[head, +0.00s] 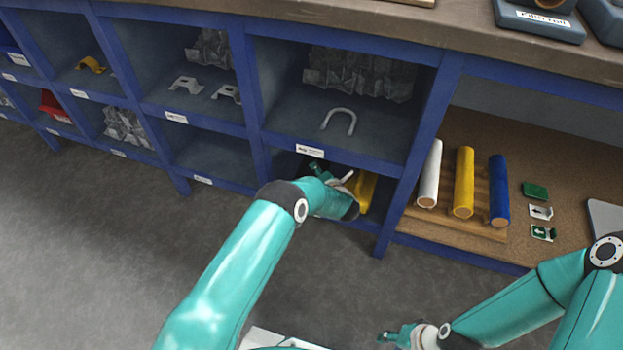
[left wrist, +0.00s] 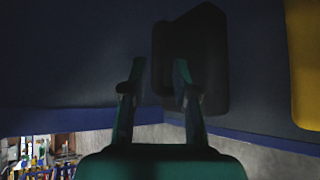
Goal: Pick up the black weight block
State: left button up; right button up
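The black weight block (left wrist: 208,45) shows in the left wrist view as a dark, rounded block in a dim compartment. In the head view I cannot make it out behind my arm and the shelf. In the head view the left gripper (head: 314,166) reaches into the lower compartment. My right gripper (head: 386,336) is low over the floor, too small to read.
A yellow object (head: 365,190) sits in the same compartment, right of the gripper; it also shows in the left wrist view (left wrist: 305,60). Blue shelf posts (head: 417,150) and dividers bound the compartment closely. White, yellow and blue cylinders (head: 498,190) lie on the right.

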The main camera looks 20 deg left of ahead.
pick_arm(q)
jog(key=b+x, duration=0.1)
jog(key=x, duration=0.1)
jog(key=b+x, duration=0.1)
jog(key=shift+a+f, duration=0.35)
jog(key=shift+f, duration=0.05)
jog(key=shift+w+a+f, duration=0.1)
jog(key=shift+w+a, duration=0.25)
jog(key=shift+w, duration=0.15)
jog(key=shift+c, duration=0.3)
grip_shut()
